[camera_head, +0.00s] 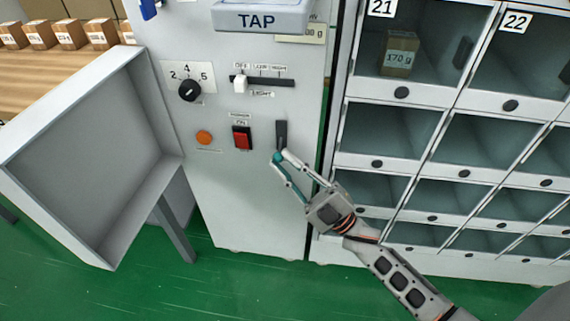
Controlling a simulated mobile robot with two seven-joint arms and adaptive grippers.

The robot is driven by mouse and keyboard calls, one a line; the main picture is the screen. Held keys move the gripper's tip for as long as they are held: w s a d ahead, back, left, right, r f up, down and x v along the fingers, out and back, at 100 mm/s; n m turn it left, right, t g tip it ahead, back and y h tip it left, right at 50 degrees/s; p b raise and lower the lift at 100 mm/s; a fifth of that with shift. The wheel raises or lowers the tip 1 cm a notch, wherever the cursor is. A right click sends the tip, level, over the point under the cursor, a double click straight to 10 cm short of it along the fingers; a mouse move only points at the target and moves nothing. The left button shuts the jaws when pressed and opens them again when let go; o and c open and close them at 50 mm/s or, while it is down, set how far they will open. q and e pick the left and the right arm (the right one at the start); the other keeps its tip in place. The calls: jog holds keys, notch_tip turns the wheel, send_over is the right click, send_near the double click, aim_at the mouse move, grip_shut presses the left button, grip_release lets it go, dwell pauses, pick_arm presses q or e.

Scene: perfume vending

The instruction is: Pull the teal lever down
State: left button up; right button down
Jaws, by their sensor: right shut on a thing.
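The teal lever knob (277,158) is at the lower end of a dark vertical slot (281,134) on the front of the grey vending machine (230,190). My right gripper (281,157) comes in from the lower right and is shut on the teal knob, its fingers around it. The fingers hide part of the knob and the bottom of the slot. My left gripper is not in view.
Left of the lever are a red switch (242,138), an orange button (204,138), a black dial (190,91) and a white slider (240,84). A grey open tray (85,160) stands at the left. Cubbies with a box (397,54) are at the right.

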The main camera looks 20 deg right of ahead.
jog(key=shift+f, duration=0.1)
jog(key=c, duration=1.9)
grip_release()
jog(key=v, duration=1.2)
